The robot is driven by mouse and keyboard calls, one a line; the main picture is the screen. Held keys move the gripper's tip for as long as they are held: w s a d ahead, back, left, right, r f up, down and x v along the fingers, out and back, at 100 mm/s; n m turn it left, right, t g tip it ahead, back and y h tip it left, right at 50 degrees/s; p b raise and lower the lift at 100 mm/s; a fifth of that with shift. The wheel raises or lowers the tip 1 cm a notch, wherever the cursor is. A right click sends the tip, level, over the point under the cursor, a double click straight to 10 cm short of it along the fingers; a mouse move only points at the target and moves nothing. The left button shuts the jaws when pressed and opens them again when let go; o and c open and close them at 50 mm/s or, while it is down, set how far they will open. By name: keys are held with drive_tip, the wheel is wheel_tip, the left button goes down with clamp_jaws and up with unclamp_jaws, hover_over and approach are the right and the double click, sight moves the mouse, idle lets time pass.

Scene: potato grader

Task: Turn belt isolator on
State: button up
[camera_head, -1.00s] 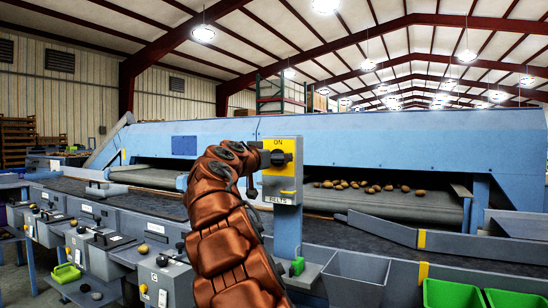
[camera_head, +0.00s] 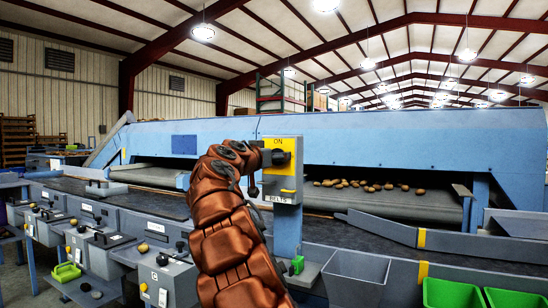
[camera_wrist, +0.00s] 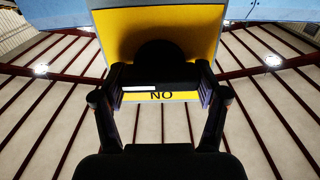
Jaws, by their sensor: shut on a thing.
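The belt isolator is a grey box with a yellow face plate (camera_head: 285,146), marked ON at the top and BELTS on a lower label (camera_head: 279,199). It stands on a blue post. Its dark rotary knob (camera_head: 281,157) sits on the upper plate. My gripper (camera_head: 266,158) reaches the knob from the left. In the wrist view the yellow plate (camera_wrist: 209,25) fills the upper middle, with the ON label upside down. There my gripper (camera_wrist: 160,82) has a finger on each side of the dark knob (camera_wrist: 160,62) and is shut on it.
A long blue machine (camera_head: 400,139) with potatoes (camera_head: 370,186) on its belt stands behind the isolator. Grey control boxes (camera_head: 164,272) line the left. A grey bin (camera_head: 356,279) and green crates (camera_head: 452,294) are at the lower right.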

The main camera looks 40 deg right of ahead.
drive_tip(key=shift+n, duration=0.4)
drive_tip(key=n+p, duration=0.2)
drive_tip(key=n, duration=0.1)
drive_tip(key=shift+r+n, duration=0.15)
drive_tip(key=shift+n, duration=0.25)
drive_tip(key=n+p, duration=0.2)
drive_tip(key=n, duration=0.2)
drive_tip(key=shift+w+p, duration=0.1)
drive_tip(key=shift+p, duration=0.3)
drive_tip(key=n+p, duration=0.3)
drive_tip(key=n, duration=0.2)
drive_tip(key=shift+a+n+p, duration=0.1)
drive_tip(key=shift+n+p, duration=1)
drive_tip(key=shift+f+n+p, duration=0.3)
drive_tip(key=shift+n+p, duration=0.45)
drive_tip(key=shift+n, duration=0.25)
drive_tip(key=shift+w, duration=0.1)
